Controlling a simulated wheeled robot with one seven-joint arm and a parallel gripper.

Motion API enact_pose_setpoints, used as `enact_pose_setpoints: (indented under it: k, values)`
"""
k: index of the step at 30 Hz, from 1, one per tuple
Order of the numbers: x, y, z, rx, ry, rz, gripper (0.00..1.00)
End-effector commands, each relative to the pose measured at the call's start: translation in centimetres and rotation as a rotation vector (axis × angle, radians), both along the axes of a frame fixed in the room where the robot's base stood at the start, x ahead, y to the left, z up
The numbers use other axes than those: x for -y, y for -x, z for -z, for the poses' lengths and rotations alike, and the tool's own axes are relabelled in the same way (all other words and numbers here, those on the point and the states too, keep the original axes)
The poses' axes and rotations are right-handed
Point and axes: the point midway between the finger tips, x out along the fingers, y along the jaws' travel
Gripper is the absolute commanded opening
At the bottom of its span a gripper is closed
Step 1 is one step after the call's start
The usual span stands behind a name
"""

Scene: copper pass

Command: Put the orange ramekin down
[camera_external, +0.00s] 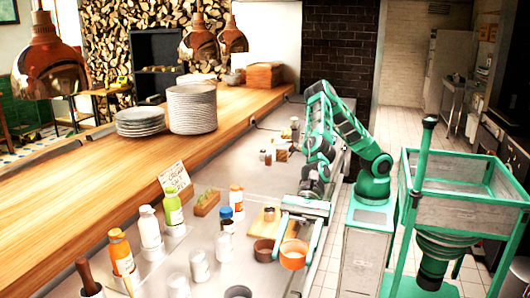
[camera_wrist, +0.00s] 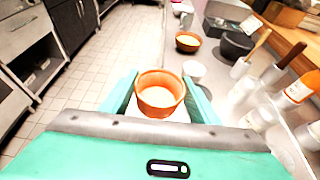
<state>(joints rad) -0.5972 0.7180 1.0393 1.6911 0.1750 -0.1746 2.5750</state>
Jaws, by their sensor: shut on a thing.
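The orange ramekin (camera_external: 293,257) is at the front edge of the steel counter in the external view. My gripper (camera_external: 294,243) reaches down over it with a finger on each side. In the wrist view the ramekin (camera_wrist: 160,100) sits upright between the two green fingers of my gripper (camera_wrist: 160,88), which are shut on it. Its inside looks pale and empty. I cannot tell whether its base touches the counter or is slightly above it.
A brown bowl (camera_external: 264,251) stands close left of the ramekin. A wooden board (camera_external: 265,222) lies behind. Several bottles, including an orange one (camera_external: 121,254), line the counter (camera_external: 245,278) to the left. The floor (camera_wrist: 85,62) drops away beside the counter.

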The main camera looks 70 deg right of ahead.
Motion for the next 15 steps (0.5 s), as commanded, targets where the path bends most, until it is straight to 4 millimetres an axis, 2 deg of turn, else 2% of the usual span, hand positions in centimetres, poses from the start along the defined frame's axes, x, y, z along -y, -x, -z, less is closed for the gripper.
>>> enact_pose_setpoints:
  k: [8, 15]
  values:
    - [0.0, 0.2, -0.8, 0.001, -0.003, 0.0, 0.32]
    - [0.0, 0.1, -4.8, 0.003, -0.005, 0.0, 0.32]
